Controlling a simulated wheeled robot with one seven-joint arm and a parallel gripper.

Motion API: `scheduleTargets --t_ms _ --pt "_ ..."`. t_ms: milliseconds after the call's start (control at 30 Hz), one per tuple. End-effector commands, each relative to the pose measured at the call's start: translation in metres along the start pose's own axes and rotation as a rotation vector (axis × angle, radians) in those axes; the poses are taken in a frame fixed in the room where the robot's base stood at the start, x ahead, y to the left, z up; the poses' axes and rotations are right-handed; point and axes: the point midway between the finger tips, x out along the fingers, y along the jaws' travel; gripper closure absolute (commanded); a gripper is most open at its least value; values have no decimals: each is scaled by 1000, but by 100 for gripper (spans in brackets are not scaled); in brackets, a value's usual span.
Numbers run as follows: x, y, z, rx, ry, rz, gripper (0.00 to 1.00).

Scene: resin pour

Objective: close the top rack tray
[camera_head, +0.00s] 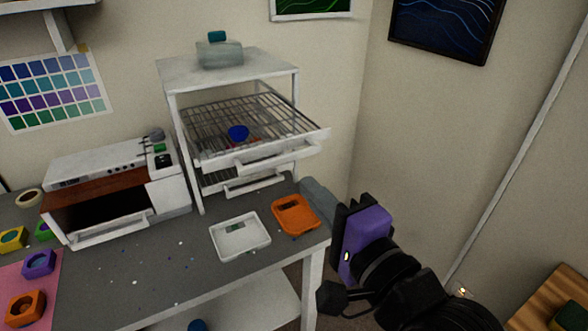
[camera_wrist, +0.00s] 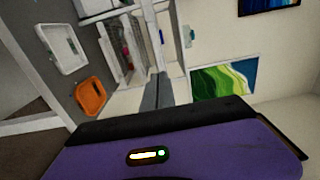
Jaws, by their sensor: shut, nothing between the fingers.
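The white rack (camera_head: 173,124) stands at the back right of the grey table. A white front bar with a handle (camera_head: 265,160) runs along the tray's front. My gripper (camera_head: 318,198) is shut and empty, right of the rack and below the top tray's level, apart from it. In the wrist view, its grey fingers (camera_wrist: 157,92) lie together, and the rack shows sideways beyond them.
A white tray (camera_head: 240,252) and an orange tray (camera_head: 294,228) lie on the table in front of the rack. A white oven-like box (camera_head: 172,188) stands left, its front open. A bottle (camera_head: 220,54) stands on the rack. Free air lies right of the rack, before the wall.

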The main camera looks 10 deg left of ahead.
Motion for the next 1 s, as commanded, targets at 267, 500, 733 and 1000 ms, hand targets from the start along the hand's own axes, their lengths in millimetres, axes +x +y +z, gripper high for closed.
scheduleTargets --t_ms 267,500,733,1000 --pt "48 -2 1 -1 -1 0 100" --pt "64 0 0 -1 1 -1 100" --pt "65 0 0 -1 1 -1 100" --pt "71 0 0 -1 0 0 100"
